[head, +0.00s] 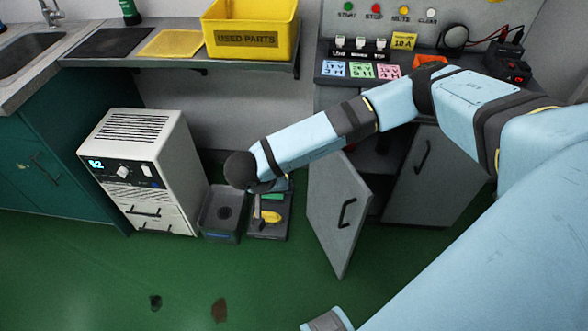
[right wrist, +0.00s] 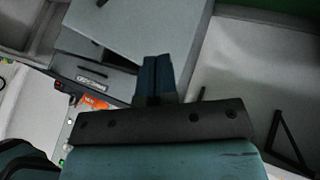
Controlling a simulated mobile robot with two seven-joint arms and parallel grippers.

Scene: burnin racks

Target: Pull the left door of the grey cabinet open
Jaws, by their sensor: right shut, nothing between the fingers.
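The grey cabinet's left door (head: 328,208) stands partly open, swung out toward me, with a black handle (head: 347,212) near its free edge. A dark gap shows beside it. The cabinet's right door (head: 440,175) looks closed. My right arm reaches across above the left door, and its wrist end is left of that door. The right gripper's fingers are mostly hidden in the head view. In the right wrist view the right gripper (right wrist: 157,78) is shut and empty. My left gripper is not in view.
A white unit (head: 135,170) stands on the green floor at left, beside a grey bin (head: 222,213) and a tray holding a yellow item (head: 268,216). A yellow bin (head: 250,28) sits on the shelf above. Floor in front is mostly clear.

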